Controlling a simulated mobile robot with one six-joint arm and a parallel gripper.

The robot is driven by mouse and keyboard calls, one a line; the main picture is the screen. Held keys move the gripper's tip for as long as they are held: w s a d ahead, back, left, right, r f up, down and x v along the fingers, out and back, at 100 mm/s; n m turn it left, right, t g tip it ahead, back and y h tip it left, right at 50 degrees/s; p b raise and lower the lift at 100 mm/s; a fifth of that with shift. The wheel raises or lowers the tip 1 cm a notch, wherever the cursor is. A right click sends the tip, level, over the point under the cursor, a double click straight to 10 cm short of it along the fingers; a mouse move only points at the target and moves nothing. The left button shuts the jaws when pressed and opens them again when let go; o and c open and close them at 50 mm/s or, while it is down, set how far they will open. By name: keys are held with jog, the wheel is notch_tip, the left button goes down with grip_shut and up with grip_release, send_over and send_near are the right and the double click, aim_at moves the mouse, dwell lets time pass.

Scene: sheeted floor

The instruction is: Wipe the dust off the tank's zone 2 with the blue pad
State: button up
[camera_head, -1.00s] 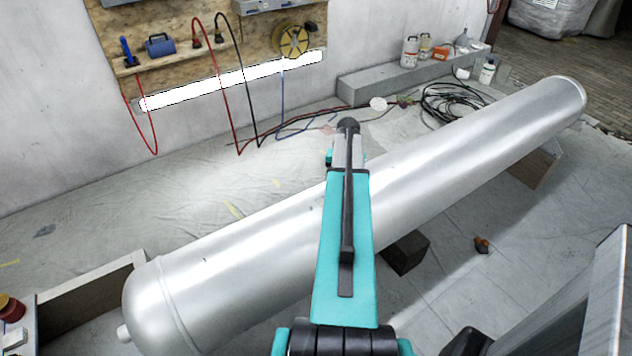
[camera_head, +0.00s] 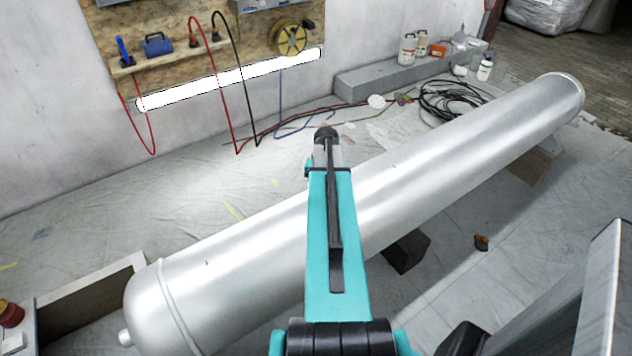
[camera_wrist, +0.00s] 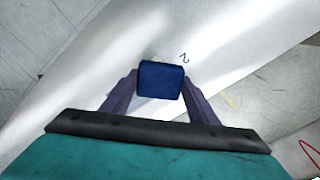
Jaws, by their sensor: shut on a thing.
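The silver tank (camera_head: 440,170) lies across the sheeted floor from lower left to upper right. My gripper (camera_wrist: 160,90) is shut on the blue pad (camera_wrist: 161,80) in the wrist view, with a finger on each side of it. The pad is over the tank surface, close to a dark "2" mark (camera_wrist: 184,58) just beyond it to the right. I cannot tell whether the pad touches the tank. In the head view my arm hides the gripper, the pad and the middle of the tank. I cannot make out dust near the mark.
A dark block (camera_head: 406,252) and a wooden support (camera_head: 530,163) stand under the tank. Coiled black cable (camera_head: 450,98) lies behind it. A grey ledge (camera_head: 395,75) with bottles runs along the wall. The sheeted floor left of my arm is mostly clear.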

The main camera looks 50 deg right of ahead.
jog(key=shift+w+a, duration=0.15)
jog(key=shift+a, duration=0.5)
jog(key=shift+w+a, duration=0.15)
jog(key=shift+a, duration=0.45)
jog(key=shift+w+a+r+p, duration=0.1)
jog(key=shift+w+r+p, duration=0.05)
jog(key=shift+r+p, duration=2.4)
jog(key=shift+r, duration=1.55)
